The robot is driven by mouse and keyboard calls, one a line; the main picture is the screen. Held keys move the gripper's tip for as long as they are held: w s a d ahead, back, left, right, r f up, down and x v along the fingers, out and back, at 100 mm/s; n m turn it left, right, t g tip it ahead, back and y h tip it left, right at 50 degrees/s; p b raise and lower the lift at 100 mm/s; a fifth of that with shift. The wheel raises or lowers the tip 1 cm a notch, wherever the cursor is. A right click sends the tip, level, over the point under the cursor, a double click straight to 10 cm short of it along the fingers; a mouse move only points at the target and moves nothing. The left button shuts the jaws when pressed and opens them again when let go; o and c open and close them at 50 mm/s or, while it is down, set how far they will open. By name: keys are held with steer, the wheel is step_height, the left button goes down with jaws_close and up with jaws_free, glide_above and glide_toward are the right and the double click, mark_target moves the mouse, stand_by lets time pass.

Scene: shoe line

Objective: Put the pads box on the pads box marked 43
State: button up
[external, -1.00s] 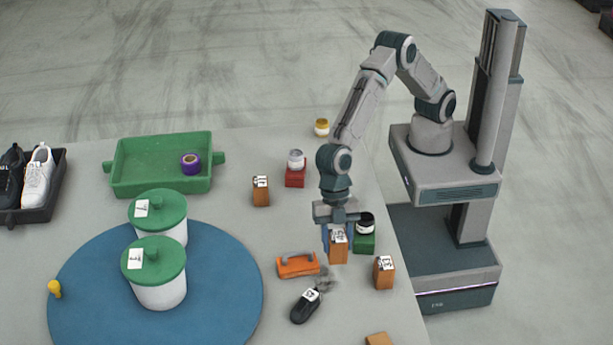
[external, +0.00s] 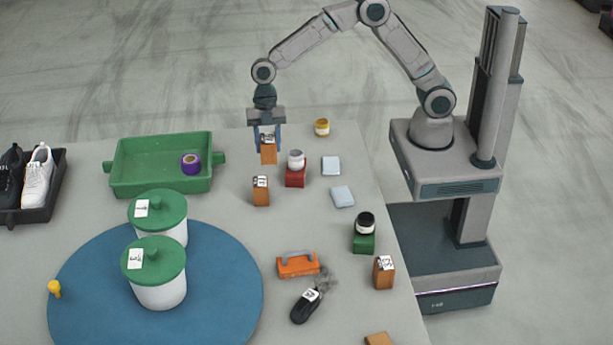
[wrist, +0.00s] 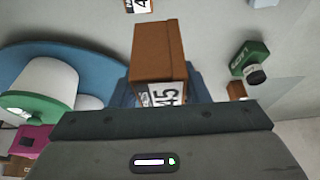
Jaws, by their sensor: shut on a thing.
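My gripper (external: 267,138) is shut on a brown pads box (external: 268,155), holding it upright by its top. In the wrist view the held box (wrist: 158,50) shows a white label that looks like 45. It hangs behind a second brown pads box (external: 261,193) in the external view, with a gap between them. A third brown pads box (external: 384,275) stands at the table's right edge. Both have white labels on top, with digits too small to read surely. Part of a labelled box (wrist: 138,6) shows at the top of the wrist view.
A red block with a grey-lidded jar (external: 296,160) stands just right of the held box. The green tray (external: 130,182) with purple tape lies left.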

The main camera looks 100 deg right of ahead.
steer(key=s+d+r, duration=0.1)
steer(key=d+r, duration=0.1)
steer(key=d, duration=1)
glide_above(260, 181)
step_height(260, 181, down, 7)
steer(key=shift+a+f, duration=0.1)
steer(key=shift+f, duration=1.95)
steer(key=o, duration=1)
steer(key=shift+r, duration=0.15)
steer(key=p+v, duration=0.1)
steer(key=v, duration=1.1)
steer(key=s+d+r+m+t+h, duration=0.15)
steer(key=s+r+m, duration=0.25)
steer(key=s, duration=0.4)
steer(key=s+d+r+m+g+h, duration=0.1)
steer(key=s+d+r+m, duration=0.15)
steer(key=s+m, duration=0.4)
steer(key=s+d+m, duration=0.1)
steer(key=s+m, duration=0.1)
steer(key=s, duration=0.4)
steer(key=s+d+m+t+h, duration=0.1)
steer(key=s+m, duration=0.2)
steer(key=s, duration=0.3)
steer(key=s+d+m, duration=0.1)
steer(key=s+m, duration=0.1)
steer(key=s, duration=0.5)
steer(key=shift+d+f+m+t+h, duration=0.15)
steer(key=shift+d+m+t+h, duration=0.1)
